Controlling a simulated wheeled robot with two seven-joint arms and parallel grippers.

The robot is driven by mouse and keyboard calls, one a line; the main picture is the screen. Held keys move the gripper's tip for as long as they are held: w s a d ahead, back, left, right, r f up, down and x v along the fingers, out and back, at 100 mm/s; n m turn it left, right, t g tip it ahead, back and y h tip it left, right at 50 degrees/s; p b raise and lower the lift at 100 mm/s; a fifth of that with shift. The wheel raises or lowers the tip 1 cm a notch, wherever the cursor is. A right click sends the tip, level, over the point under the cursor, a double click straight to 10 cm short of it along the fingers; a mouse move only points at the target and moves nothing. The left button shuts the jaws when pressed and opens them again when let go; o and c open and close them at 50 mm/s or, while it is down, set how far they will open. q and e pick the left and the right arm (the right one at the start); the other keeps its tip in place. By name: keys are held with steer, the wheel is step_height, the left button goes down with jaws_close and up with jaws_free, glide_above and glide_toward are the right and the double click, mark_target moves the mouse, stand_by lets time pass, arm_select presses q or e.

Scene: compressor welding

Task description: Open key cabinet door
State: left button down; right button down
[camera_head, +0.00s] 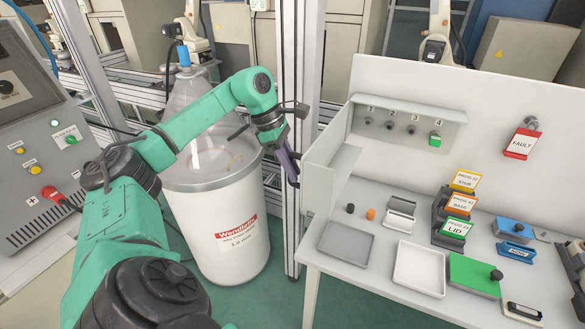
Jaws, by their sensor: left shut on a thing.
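The key cabinet (405,148) is a pale grey box on the back panel of the workbench. Its inside shows several numbered hooks, with a green key tag (435,139) at number 4. The cabinet door (322,172) stands swung out at the left, so the front is open. My left gripper (291,170) is at the door's outer left edge, shut, apparently on the door; its handle and the exact contact are hidden. My right gripper is not in view.
The workbench holds a grey tray (346,244), a white tray (420,268) and a green block (474,275). Coloured signs and a red FAULT tag (521,143) stand at the right. A white drum (225,225) and metal post (299,75) are close by my left arm.

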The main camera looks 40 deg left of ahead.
arm_select(q)
steer(key=c, duration=0.8)
jaws_free()
steer(key=shift+s, duration=0.1)
steer(key=shift+r, duration=0.1)
steer(key=shift+a+r, duration=0.2)
steer(key=shift+r, duration=0.15)
steer(key=p+v, duration=0.4)
steer(key=v, duration=0.9)
steer(key=shift+s+a+r, duration=0.2)
steer(key=shift+s+r, duration=0.05)
steer(key=shift+s, duration=0.05)
steer(key=shift+w, duration=0.1)
